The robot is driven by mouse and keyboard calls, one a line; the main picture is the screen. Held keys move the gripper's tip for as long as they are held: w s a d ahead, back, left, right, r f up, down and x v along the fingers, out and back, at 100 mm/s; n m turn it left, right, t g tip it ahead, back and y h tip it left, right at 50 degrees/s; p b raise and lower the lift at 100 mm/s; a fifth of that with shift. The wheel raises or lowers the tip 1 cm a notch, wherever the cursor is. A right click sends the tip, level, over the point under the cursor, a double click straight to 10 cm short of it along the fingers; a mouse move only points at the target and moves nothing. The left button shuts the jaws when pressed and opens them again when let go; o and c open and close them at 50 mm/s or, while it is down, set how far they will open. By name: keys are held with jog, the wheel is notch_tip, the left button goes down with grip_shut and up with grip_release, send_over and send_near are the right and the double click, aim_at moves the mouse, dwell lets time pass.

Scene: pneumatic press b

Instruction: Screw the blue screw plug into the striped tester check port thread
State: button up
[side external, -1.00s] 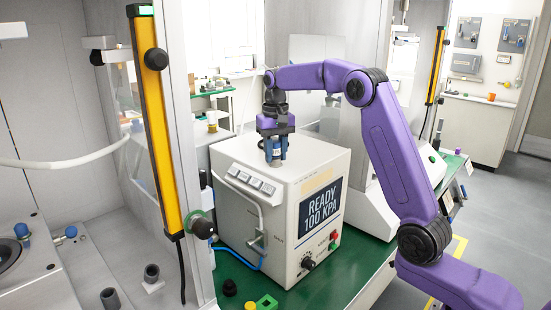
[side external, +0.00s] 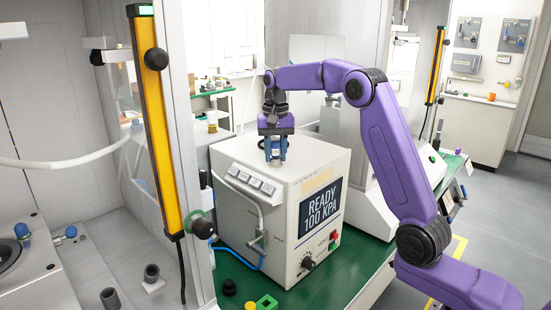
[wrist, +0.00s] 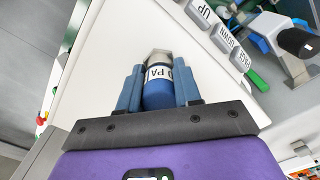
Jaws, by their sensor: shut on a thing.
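The white tester (side external: 230,205) is a box whose screen reads READY 100 KPA. My gripper (side external: 275,160) points down over its top, near the front left. In the wrist view my gripper (wrist: 158,88) has its two blue fingers closed on the sides of the blue screw plug (wrist: 158,97). The plug has a white label, partly legible as "0 PA", and a grey metal part at its far end. The plug is barely visible between the fingers in the side view. The check port thread is hidden from view, so I cannot tell whether the plug is engaged in it.
A yellow post (side external: 160,130) stands at left. A green block (side external: 267,302) and a black knob (side external: 229,288) lie on the green bench (side external: 345,285). The tester's top is otherwise clear.

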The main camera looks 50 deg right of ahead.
jog(key=shift+m, duration=0.3)
jog(key=shift+m, duration=0.9)
jog(key=shift+m, duration=0.8)
jog(key=o, duration=0.6)
jog(key=shift+o, duration=0.2)
